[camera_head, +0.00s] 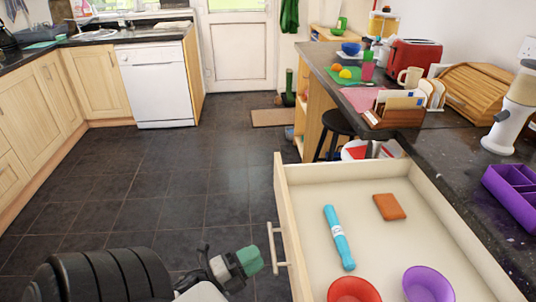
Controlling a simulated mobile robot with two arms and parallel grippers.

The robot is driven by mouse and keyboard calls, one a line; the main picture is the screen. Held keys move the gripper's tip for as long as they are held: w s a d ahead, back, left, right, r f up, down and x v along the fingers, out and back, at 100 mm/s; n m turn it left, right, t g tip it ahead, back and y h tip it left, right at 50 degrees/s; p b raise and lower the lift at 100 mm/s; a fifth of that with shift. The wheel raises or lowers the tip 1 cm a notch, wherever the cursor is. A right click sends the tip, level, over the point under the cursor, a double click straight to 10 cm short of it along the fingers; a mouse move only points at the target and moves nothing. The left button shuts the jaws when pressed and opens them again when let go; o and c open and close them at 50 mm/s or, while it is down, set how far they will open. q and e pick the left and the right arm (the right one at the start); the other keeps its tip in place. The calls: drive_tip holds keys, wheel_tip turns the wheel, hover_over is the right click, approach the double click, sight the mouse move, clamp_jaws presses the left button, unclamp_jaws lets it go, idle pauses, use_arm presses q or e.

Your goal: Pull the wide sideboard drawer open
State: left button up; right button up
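The wide drawer (281,190) stands pulled out from under the dark counter at the lower right, its inside plainly visible. Its pale bar handle (273,247) is on the front panel, facing left. In the drawer lie a blue tube-like item (339,238), a brown block (389,207), a red bowl (354,290) and a purple bowl (428,285). My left gripper (248,261), with a green tip, is just left of the handle and looks apart from it. Its finger gap cannot be made out. My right gripper is not in view.
The counter (445,150) holds a red toaster (413,58), a wooden bread bin (483,90), a letter rack (395,112) and a purple tray (512,192). A dark stool (338,124) stands behind the drawer. The tiled floor (190,180) to the left is clear.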

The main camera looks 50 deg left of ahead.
use_arm(q)
drive_tip(key=v, duration=0.5)
drive_tip(key=shift+s, duration=0.1)
drive_tip(key=shift+f, duration=0.1)
idle(0.3)
drive_tip(key=s+d+f+n+g+y+p, duration=0.25)
drive_tip(key=f+n+g, duration=0.35)
drive_tip(key=f, duration=0.7)
drive_tip(key=s+d+f+n+g+y+p, duration=0.1)
drive_tip(key=s+d+f+n+g+y, duration=0.15)
drive_tip(key=f+n, duration=0.75)
drive_tip(key=s+d+f+n+g+p, duration=0.1)
drive_tip(key=s+d+f+g, duration=0.2)
drive_tip(key=s+f+g, duration=0.2)
drive_tip(key=s+d+f+g+p, duration=0.1)
drive_tip(key=s+d+f+g, duration=0.3)
drive_tip(key=s+f, duration=0.5)
drive_tip(key=shift+s+d+f+n+g, duration=0.25)
drive_tip(key=shift+s+n+g, duration=0.2)
drive_tip(key=shift+s, duration=0.25)
